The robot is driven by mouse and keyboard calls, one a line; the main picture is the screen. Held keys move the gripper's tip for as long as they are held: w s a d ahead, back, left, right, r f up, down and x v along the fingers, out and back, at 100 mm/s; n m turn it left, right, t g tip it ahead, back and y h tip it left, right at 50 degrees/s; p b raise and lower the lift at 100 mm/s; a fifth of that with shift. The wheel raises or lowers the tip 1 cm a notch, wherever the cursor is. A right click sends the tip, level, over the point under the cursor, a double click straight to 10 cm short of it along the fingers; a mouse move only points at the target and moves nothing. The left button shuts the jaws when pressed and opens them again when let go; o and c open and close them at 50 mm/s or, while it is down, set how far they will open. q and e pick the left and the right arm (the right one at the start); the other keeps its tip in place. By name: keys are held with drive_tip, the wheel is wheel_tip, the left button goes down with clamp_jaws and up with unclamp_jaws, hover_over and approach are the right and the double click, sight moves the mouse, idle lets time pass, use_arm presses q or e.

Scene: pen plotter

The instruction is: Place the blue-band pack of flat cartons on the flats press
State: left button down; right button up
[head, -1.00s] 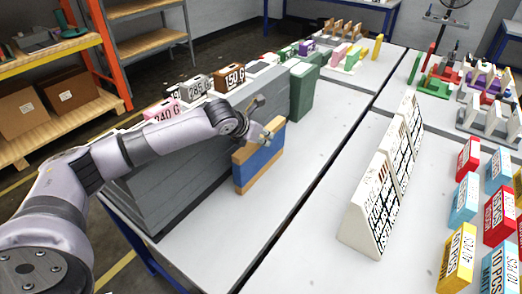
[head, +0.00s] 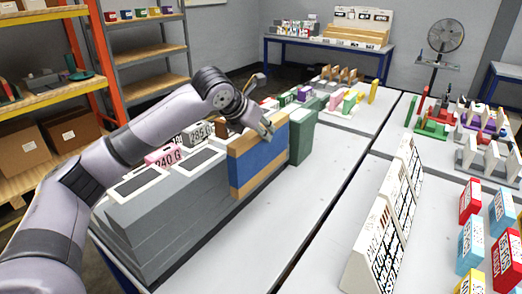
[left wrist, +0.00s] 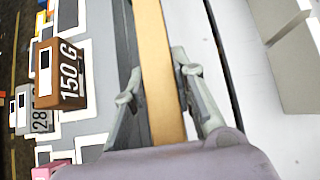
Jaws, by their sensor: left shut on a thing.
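The blue-band pack (head: 257,166) is a flat tan block with a wide blue band. My left gripper (head: 266,128) is shut on its top edge and holds it upright, beside the right face of the grey stepped rack (head: 165,230). In the left wrist view, the pack's tan edge (left wrist: 160,75) runs between the two fingers of the left gripper (left wrist: 160,95). Whether the pack's bottom clears the table is hard to tell. I cannot tell which thing is the flats press. My right gripper is out of view.
A dark green bin (head: 301,138) stands just behind the pack. A brown "150 G" block (left wrist: 60,73) sits on the rack. White panels with black grids (head: 383,230) stand on the right table (head: 325,260). The white tabletop right of the pack (head: 315,180) is clear.

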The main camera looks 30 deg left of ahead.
use_arm(q)
wheel_tip(320, 180, up, 2)
drive_tip(key=shift+r, duration=0.15)
drive_tip(key=shift+d, duration=0.1)
drive_tip(key=s+d+f+n+y, duration=0.1)
drive_tip(key=s+d+f, duration=0.2)
drive_tip(key=s+d, duration=0.9)
drive_tip(key=shift+s+d+f+n, duration=0.2)
drive_tip(key=shift+s+d+n, duration=0.1)
drive_tip(key=shift+s, duration=0.7)
drive_tip(key=shift+f, duration=0.1)
